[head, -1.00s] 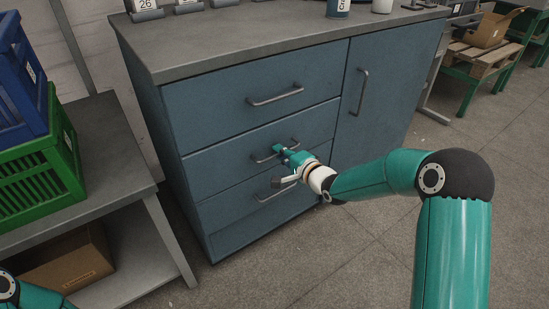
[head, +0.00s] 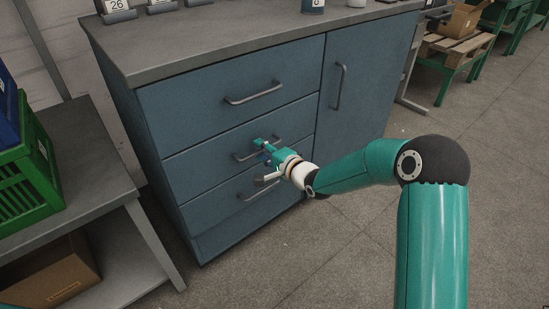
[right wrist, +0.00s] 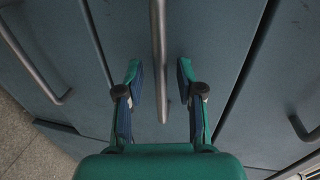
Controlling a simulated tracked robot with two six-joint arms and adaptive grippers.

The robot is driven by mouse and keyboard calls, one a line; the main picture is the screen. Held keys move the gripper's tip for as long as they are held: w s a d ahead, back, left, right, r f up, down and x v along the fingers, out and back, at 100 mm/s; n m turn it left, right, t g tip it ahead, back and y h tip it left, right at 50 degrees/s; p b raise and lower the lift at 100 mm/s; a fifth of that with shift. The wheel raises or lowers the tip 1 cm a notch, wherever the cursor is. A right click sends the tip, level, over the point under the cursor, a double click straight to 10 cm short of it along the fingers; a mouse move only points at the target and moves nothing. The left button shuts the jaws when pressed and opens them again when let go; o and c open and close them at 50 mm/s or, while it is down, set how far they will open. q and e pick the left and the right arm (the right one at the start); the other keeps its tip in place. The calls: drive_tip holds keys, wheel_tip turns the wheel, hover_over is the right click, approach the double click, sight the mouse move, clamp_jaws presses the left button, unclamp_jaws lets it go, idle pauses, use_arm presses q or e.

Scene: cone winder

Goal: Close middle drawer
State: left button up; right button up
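The middle drawer (head: 200,162) is a blue-grey front with a grey bar handle (head: 241,157) in the cabinet, between the top and bottom drawers. It looks about level with its neighbours; a small gap is hard to tell. My right gripper (head: 262,147) is at this handle and hides its middle part. In the right wrist view, the gripper (right wrist: 160,70) is open, with one finger on each side of the handle bar (right wrist: 158,40) and a visible gap to each. My left gripper is out of view.
The top drawer handle (head: 255,94) is above my gripper and the bottom drawer handle (head: 248,196) close below. A cupboard door (head: 358,90) is to the right. A grey side bench (head: 85,165) with a green crate (head: 35,180) stands left. Floor in front is clear.

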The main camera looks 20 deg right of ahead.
drive_tip(key=v, duration=1.1)
drive_tip(key=shift+f, duration=0.1)
drive_tip(key=s+a+f+n+g+y, duration=0.1)
drive_tip(key=s+a+f+g, duration=0.25)
drive_tip(key=a+f, duration=0.45)
drive_tip(key=s+a+f+g, duration=0.3)
drive_tip(key=s+a+f, duration=0.1)
drive_tip(key=f, duration=0.8)
drive_tip(key=s+a+f+n+g+h, duration=0.1)
drive_tip(key=s+f+n+g, duration=0.4)
drive_tip(key=s, duration=0.5)
drive_tip(key=s+a+f+n+g, duration=0.25)
drive_tip(key=s+f+n, duration=0.4)
drive_tip(key=s, duration=0.35)
wheel_tip(320, 180, up, 38)
drive_tip(key=d+p, duration=0.1)
drive_tip(key=p, duration=3.7)
drive_tip(key=shift+w, duration=0.3)
